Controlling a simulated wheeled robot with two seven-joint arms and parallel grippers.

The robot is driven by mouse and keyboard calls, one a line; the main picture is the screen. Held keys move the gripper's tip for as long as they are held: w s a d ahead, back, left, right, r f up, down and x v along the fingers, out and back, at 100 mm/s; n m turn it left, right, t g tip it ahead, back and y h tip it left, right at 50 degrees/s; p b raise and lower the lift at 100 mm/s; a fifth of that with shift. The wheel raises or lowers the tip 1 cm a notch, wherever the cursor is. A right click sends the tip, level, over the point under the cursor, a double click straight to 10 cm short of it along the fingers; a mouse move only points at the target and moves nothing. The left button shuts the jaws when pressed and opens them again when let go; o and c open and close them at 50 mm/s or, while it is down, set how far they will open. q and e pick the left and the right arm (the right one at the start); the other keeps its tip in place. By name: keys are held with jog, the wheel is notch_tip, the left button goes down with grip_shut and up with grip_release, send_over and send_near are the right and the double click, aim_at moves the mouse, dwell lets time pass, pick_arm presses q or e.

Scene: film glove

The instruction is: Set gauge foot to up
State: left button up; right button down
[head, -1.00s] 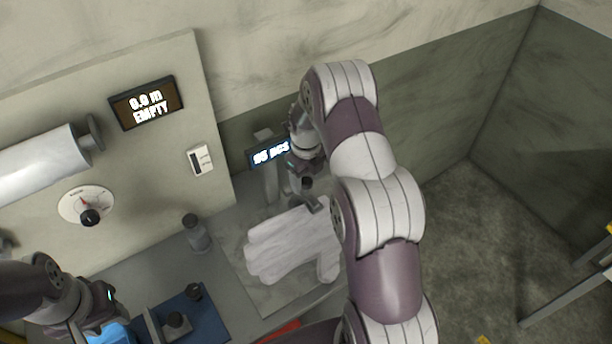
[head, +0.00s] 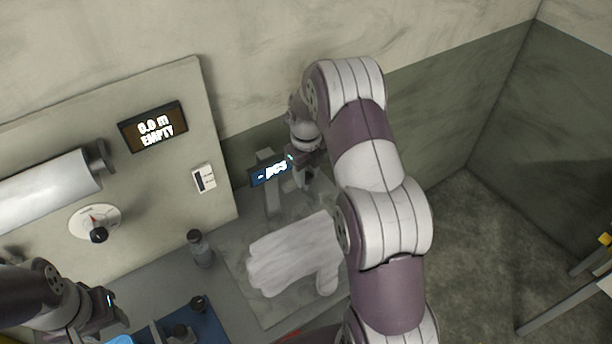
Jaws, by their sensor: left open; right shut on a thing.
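The gauge stands at the back of a grey plate, with a small lit display (head: 268,172) reading "- pcs" and a grey post (head: 273,201). My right gripper (head: 302,182) is at the gauge, just right of the display, and is shut on the gauge foot, which it mostly hides. A white glove stack (head: 292,258) lies flat on the plate in front of the gauge, and a gap shows between it and the gripper. My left gripper (head: 112,328) is open at the lower left, well away from the gauge.
A grey bottle-like post (head: 200,248) stands left of the plate. A blue tray (head: 208,324) with dark knobs is at the bottom. My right arm covers the plate's right side.

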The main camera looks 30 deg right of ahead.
jog(key=c, duration=0.7)
grip_release()
jog(key=shift+c, duration=0.2)
jog(key=shift+r, duration=0.1)
notch_tip(320, 180, up, 3)
jog(key=shift+w+r+b, duration=0.1)
jog(key=shift+b, duration=0.9)
notch_tip(320, 180, up, 3)
notch_tip(320, 180, up, 6)
jog(key=p, duration=0.5)
